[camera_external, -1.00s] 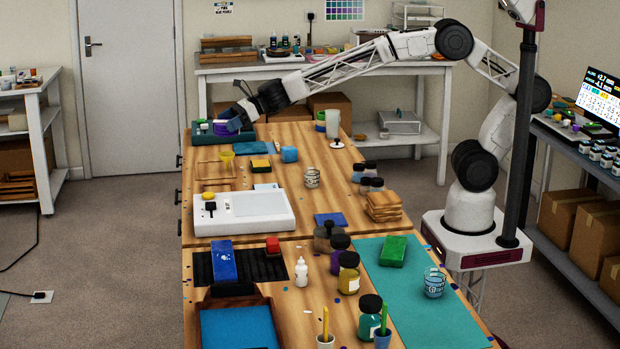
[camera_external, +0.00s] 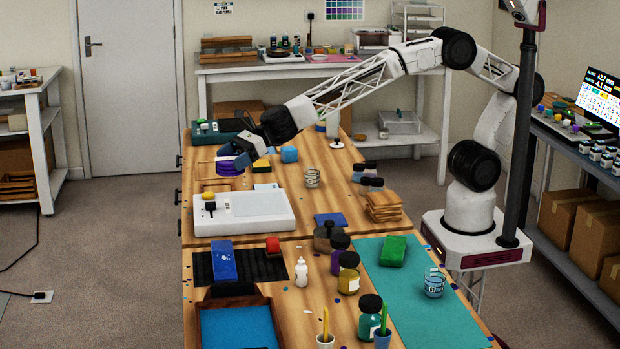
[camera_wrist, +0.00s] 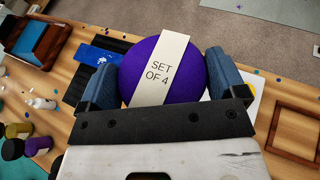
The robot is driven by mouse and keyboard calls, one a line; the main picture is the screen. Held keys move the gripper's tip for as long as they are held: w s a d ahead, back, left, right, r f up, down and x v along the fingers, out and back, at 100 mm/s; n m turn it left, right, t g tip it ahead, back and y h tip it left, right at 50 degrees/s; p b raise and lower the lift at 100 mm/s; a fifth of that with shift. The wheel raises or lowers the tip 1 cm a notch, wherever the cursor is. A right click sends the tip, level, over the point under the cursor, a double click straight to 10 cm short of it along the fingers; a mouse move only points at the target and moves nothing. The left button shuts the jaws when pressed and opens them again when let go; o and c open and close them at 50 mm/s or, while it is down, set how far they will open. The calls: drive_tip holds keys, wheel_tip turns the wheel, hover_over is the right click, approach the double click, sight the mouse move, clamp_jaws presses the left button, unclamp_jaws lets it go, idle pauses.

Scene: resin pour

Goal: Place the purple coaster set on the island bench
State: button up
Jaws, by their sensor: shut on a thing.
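The purple coaster set (camera_wrist: 190,75) is a round purple stack with a pale band reading "SET OF 4". My gripper (camera_wrist: 163,85) is shut on it, with one blue finger on each side in the wrist view. In the external view the purple coaster set (camera_external: 229,168) hangs from my gripper (camera_external: 232,160) above the far left part of the wooden bench (camera_external: 300,265). It is behind the white scale-like device (camera_external: 245,212). My fingers partly hide it there.
Wooden frames (camera_wrist: 295,120) lie nearby. Several jars (camera_external: 345,262), a teal mat (camera_external: 410,300) and a blue-lined tray (camera_external: 237,325) occupy the near half. Bare wood shows around the middle.

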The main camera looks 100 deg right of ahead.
drive_tip(key=s+a+f+n+g+y, duration=0.1)
drive_tip(key=s+a+n+g+y, duration=0.3)
drive_tip(key=a, duration=0.9)
drive_tip(key=s+a+f+n+g+y, duration=0.15)
drive_tip(key=s+a, duration=0.35)
drive_tip(key=a, duration=0.8)
drive_tip(key=s+a+f+n+g+y, duration=0.1)
drive_tip(key=s+a+n+g+y, duration=0.25)
drive_tip(key=a, duration=0.85)
drive_tip(key=s+a+f+n+g+h, duration=0.1)
drive_tip(key=s+a+n+g, duration=0.3)
drive_tip(key=s+a, duration=0.8)
drive_tip(key=s+a+f+n+g+h, duration=0.1)
drive_tip(key=s+a+f+n+g, duration=0.2)
drive_tip(key=s+a, duration=1)
drive_tip(key=s+n+g, duration=0.2)
drive_tip(key=s, duration=0.1)
drive_tip(key=shift+s+a+h, duration=0.15)
drive_tip(key=shift+s+h, duration=0.15)
drive_tip(key=shift+s, duration=0.1)
drive_tip(key=shift+f, duration=0.1)
drive_tip(key=shift+f, duration=3.05)
drive_tip(key=shift+f, duration=1.85)
